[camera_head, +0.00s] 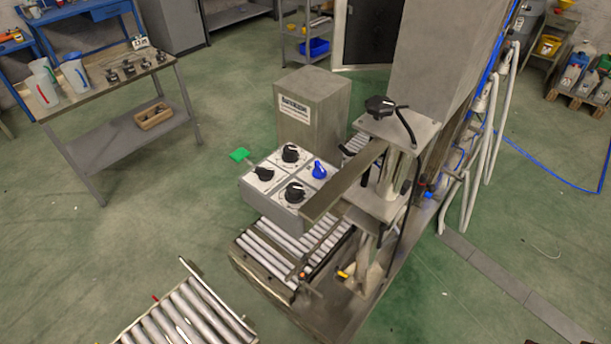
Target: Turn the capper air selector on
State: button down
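A grey control box (262,206) stands at the centre beside the capping machine (372,205). Its top has light panels with several rotary knobs. One is a blue knob (319,170) at the right. The others are black: a back knob (291,153), a left knob (263,173) and a front knob (294,192). The labels are too small to read, so I cannot tell which knob is the capper air selector or whether it is on. My gripper is not in view.
A grey cabinet (318,105) with a sign stands behind the box. A green paddle (240,155) sticks out at its left. Roller conveyors (282,240) run in front. A workbench (105,92) with jugs stands at the left. Green floor between bench and box is clear.

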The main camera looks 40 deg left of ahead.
aim_at(319, 173)
jog(key=u, duration=1.8)
